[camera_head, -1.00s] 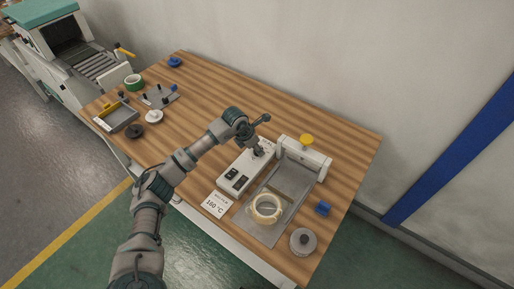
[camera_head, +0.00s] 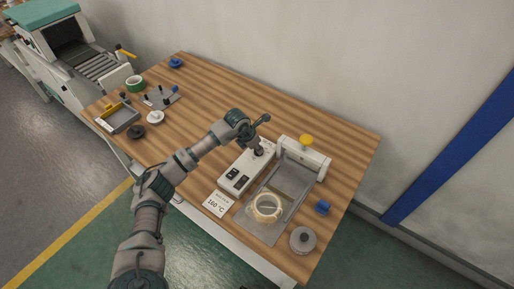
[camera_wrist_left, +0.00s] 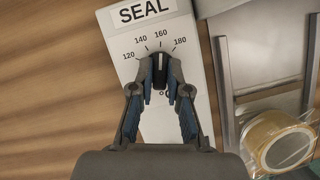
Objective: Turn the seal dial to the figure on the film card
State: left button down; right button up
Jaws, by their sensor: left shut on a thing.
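The seal dial (camera_wrist_left: 161,73) is a black knob on the white control box (camera_head: 240,172), below a "SEAL" label (camera_wrist_left: 140,13). Figures 120, 140, 160 and 180 fan out above it. A pale pointer line on the knob points up, roughly at 160. My left gripper (camera_wrist_left: 161,80) is shut on the dial, one finger on each side; the fingers also show over the box's far end in the head view (camera_head: 258,151). The white film card (camera_head: 219,203) lies at the table's front edge and reads 160 °C. My right gripper is not in view.
Right of the box is a sealing plate (camera_head: 290,178) with a yellow-knobbed bar (camera_head: 306,140). A tape roll (camera_head: 266,208), a blue block (camera_head: 322,207) and a grey round weight (camera_head: 302,240) are near. A tray (camera_head: 118,118) stands far left. The table's middle is clear.

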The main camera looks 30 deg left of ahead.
pick_arm(q)
jog(key=c, duration=1.2)
grip_release()
jog(key=shift+f, duration=0.1)
jog(key=shift+o, duration=0.3)
jog(key=shift+a, duration=0.1)
jog(key=v, duration=1.1)
jog(key=shift+a+r, duration=0.2)
jog(key=shift+r, duration=0.15)
jog(key=shift+s, duration=0.1)
jog(key=shift+r, duration=0.1)
